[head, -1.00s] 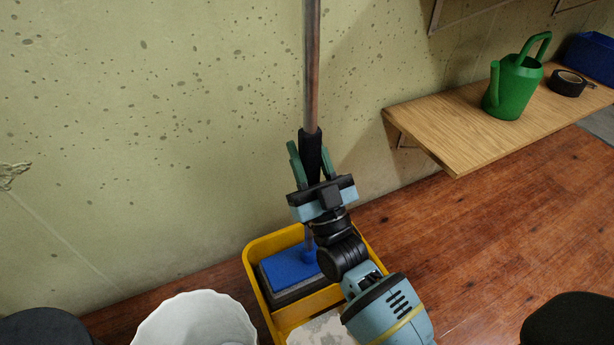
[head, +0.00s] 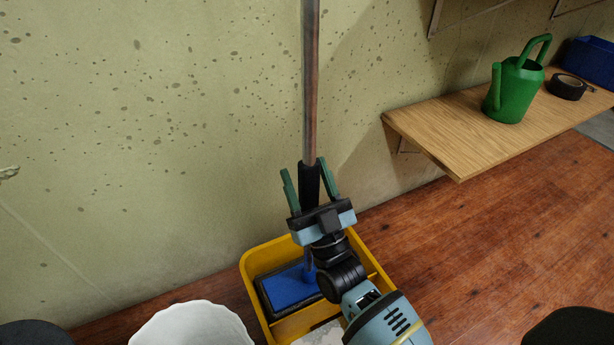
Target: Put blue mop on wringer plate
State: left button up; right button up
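The blue mop has a flat blue head (head: 289,288) with a dark edge and a long upright handle (head: 311,85) with a black grip. Its head sits low inside the rear compartment of the yellow bucket (head: 256,262). The wringer plate cannot be made out separately; whatever lies under the head is hidden. My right gripper (head: 309,182) is around the black grip, with its green fingers spread and a gap on each side, so it is open. My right wrist and forearm hide part of the bucket. My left gripper is out of view.
A white bin (head: 190,325) stands left of the bucket. A wooden shelf (head: 450,135) on the right bears a green watering can (head: 515,88), a black tape roll (head: 566,87) and a blue box (head: 590,60). The wall is close behind the bucket; open floor lies to the right.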

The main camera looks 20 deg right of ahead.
jog(key=shift+r, duration=0.2)
jog(key=p+v, duration=0.2)
jog(key=v, duration=1)
dwell(0.4)
